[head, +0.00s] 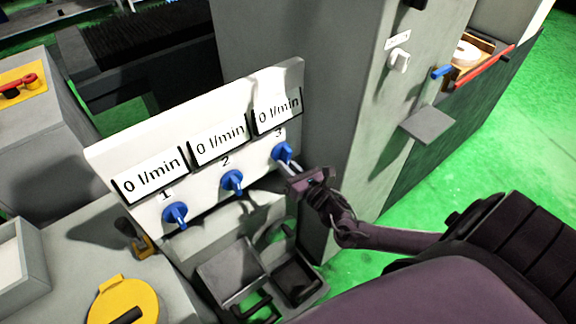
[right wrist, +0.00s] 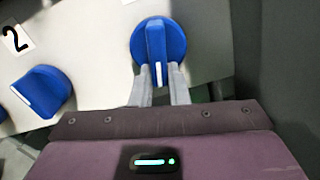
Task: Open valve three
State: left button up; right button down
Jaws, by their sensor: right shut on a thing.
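A white panel (head: 110,160) carries three blue valve knobs numbered 1, 2 and 3, each under a display reading 0 l/min. Valve three (head: 281,152) is at the panel's right end; valve two (head: 232,181) and valve one (head: 175,215) are to its left. My right gripper (head: 290,165) is at valve three, its fingers shut on the knob. In the right wrist view valve three (right wrist: 158,45) shows between the fingertips, its white mark pointing toward the gripper. Valve two (right wrist: 42,92) is at the left there. My left gripper is not in view.
A grey cabinet wall (head: 345,100) stands just right of the panel, with a small grey shelf (head: 427,124) farther right. Below the panel are grey trays (head: 230,268). A yellow round lid (head: 122,300) is at the lower left.

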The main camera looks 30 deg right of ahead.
jog(key=shift+f, duration=0.1)
jog(key=c, duration=1.4)
grip_release()
jog(key=s, duration=0.8)
jog(key=shift+d+b, duration=0.3)
jog(key=shift+b, duration=0.1)
jog(key=shift+w, duration=0.1)
